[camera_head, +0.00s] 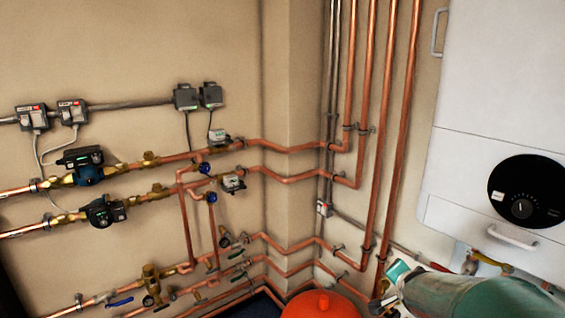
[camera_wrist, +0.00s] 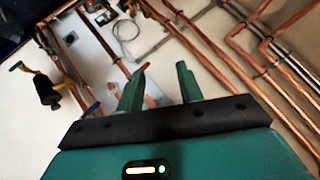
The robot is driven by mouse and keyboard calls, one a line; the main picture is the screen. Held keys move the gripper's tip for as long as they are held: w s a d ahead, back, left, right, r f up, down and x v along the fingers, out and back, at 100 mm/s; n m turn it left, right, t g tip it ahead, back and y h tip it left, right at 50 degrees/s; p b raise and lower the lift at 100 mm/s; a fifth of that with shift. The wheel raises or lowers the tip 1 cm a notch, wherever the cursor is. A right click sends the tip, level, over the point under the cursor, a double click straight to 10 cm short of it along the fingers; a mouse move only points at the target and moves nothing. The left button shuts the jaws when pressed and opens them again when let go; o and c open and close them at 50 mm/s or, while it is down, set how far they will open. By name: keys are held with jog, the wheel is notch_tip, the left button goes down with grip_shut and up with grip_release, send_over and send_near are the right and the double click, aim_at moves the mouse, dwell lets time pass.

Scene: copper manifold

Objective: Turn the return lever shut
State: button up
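My gripper (camera_wrist: 163,78) shows in the wrist view with its two green fingers apart and nothing visible between them. In the head view it is at the lower right, and its teal tip (camera_head: 398,270) is beside the copper pipes; the rest is cut off by the frame. The wrist view shows several small valve levers: a blue lever (camera_wrist: 90,109) left of the fingers, a red lever (camera_wrist: 140,67) near the left fingertip, and a green lever (camera_wrist: 19,66) at far left. I cannot tell which is the return lever. A blue lever (camera_head: 120,302) also shows at lower left in the head view.
A white boiler (camera_head: 480,200) with a black dial hangs at the right, above my arm. An orange-red vessel (camera_head: 320,304) stands at the bottom middle. Vertical copper pipes (camera_head: 402,130) run close to my gripper. Pumps and pipes line the left wall.

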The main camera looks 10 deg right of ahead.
jog(key=s+a+r+n+g+y, duration=0.1)
jog(key=s+a+r+n+y, duration=0.1)
jog(key=s+a+n, duration=0.4)
jog(key=s+a+r+n+g+y, duration=0.2)
jog(key=s+a+n, duration=0.5)
jog(key=s+a, duration=0.4)
jog(key=a+r, duration=0.1)
jog(key=a, duration=0.4)
jog(key=shift+s+a+r+n+g+y, duration=0.25)
jog(key=shift+s+a+n+g+y, duration=0.05)
jog(key=shift+a+y, duration=0.1)
